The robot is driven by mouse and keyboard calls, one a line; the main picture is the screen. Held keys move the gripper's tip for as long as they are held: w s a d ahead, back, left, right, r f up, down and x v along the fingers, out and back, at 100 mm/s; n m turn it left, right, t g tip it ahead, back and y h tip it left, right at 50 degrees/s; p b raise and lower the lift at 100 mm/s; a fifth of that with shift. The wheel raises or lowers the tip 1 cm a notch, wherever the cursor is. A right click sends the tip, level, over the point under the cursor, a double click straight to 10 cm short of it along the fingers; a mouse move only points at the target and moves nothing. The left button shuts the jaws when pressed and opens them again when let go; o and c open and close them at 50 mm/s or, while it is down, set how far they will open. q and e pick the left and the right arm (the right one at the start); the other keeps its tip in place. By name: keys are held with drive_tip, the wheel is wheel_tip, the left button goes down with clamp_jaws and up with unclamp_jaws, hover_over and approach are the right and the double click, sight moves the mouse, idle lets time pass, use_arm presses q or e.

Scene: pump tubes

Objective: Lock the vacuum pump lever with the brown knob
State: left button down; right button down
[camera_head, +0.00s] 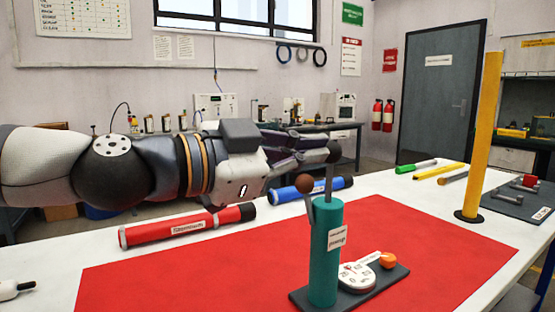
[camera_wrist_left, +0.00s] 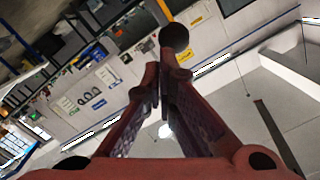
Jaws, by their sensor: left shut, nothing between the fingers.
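The vacuum pump (camera_head: 325,262) is an upright teal cylinder on a dark base plate. A thin rod with a dark ball (camera_head: 333,151) on top rises from it. The lever's brown knob (camera_head: 306,186) stands at the upper left of the cylinder, on a thin grey arm. My left gripper (camera_head: 318,146) is shut and empty, its tips close to the dark ball; whether they touch it I cannot tell. In the left wrist view the closed fingers (camera_wrist_left: 163,78) point at a dark ball (camera_wrist_left: 174,38) just past their tips.
A white gauge (camera_head: 357,277) and an orange knob (camera_head: 388,260) sit beside the cylinder. A red tube (camera_head: 180,229) and a blue tube (camera_head: 318,187) lie on the table. A yellow post (camera_head: 482,130) stands at the right. The red mat (camera_head: 200,270) is clear at left.

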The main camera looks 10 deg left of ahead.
sight(309, 201)
use_arm(q)
drive_tip(key=w+f, duration=0.1)
drive_tip(key=w+a+f, duration=0.1)
drive_tip(key=f, duration=0.1)
use_arm(e)
drive_tip(key=shift+s+f, duration=0.25)
drive_tip(key=shift+f, duration=0.15)
use_arm(q)
drive_tip(key=shift+w+a+f+n+b, duration=0.35)
drive_tip(key=shift+w+n+b, duration=0.15)
drive_tip(key=shift+n, duration=0.1)
use_arm(e)
drive_tip(key=shift+s+f, duration=0.2)
